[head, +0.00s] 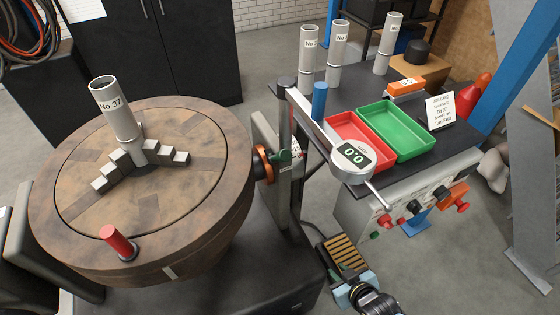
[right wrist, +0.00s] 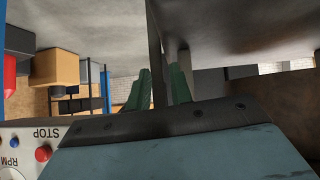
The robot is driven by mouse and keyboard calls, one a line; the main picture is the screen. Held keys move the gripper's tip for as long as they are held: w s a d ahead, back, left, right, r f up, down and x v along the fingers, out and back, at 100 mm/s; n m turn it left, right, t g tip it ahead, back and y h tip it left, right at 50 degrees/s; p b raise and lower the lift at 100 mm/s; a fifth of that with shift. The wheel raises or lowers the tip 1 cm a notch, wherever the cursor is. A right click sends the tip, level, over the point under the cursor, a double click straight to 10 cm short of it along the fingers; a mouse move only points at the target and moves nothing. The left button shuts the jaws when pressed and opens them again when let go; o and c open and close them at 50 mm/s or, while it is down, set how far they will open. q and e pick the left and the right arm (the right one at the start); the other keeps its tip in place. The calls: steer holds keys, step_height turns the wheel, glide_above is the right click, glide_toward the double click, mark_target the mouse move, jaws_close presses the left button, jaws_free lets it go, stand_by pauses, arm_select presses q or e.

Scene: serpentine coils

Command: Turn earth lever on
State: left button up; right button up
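No part is labelled as the earth lever, so I cannot tell for sure which one it is. A small green handle (head: 284,155) sits beside an orange ring on the upright post between the turntable and the bench. An orange part with a red knob (head: 462,206) is on the right of the bench's front panel. My right gripper (head: 346,284) is low, below and in front of the panel. In the right wrist view its two green fingers (right wrist: 161,88) stand apart with nothing held. A thin dark upright shows between them. My left gripper is out of view.
The round wooden turntable (head: 70,195) with a grey tube fills the left. A slatted piece (head: 345,252) lies near my right gripper. A STOP panel (right wrist: 50,140) shows at lower left.

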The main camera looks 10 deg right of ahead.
steer(key=w+a+r+n+t+y+b, duration=0.1)
steer(key=w+a+r+t, duration=0.15)
steer(key=r, duration=0.35)
steer(key=w+a+r+t+y, duration=0.1)
steer(key=w+r, duration=0.3)
steer(key=r, duration=0.2)
steer(key=n+t+y+b, duration=0.2)
steer(key=t+y, duration=0.1)
steer(key=y, duration=0.1)
glide_toward(278, 158)
step_height(278, 158, down, 3)
steer(key=d, duration=0.2)
steer(key=b+x, duration=0.1)
steer(key=x, duration=1.1)
steer(key=shift+w+a+f, duration=0.15)
steer(key=shift+w, duration=0.1)
steer(key=shift+w+a, duration=0.2)
steer(key=shift+w, duration=0.15)
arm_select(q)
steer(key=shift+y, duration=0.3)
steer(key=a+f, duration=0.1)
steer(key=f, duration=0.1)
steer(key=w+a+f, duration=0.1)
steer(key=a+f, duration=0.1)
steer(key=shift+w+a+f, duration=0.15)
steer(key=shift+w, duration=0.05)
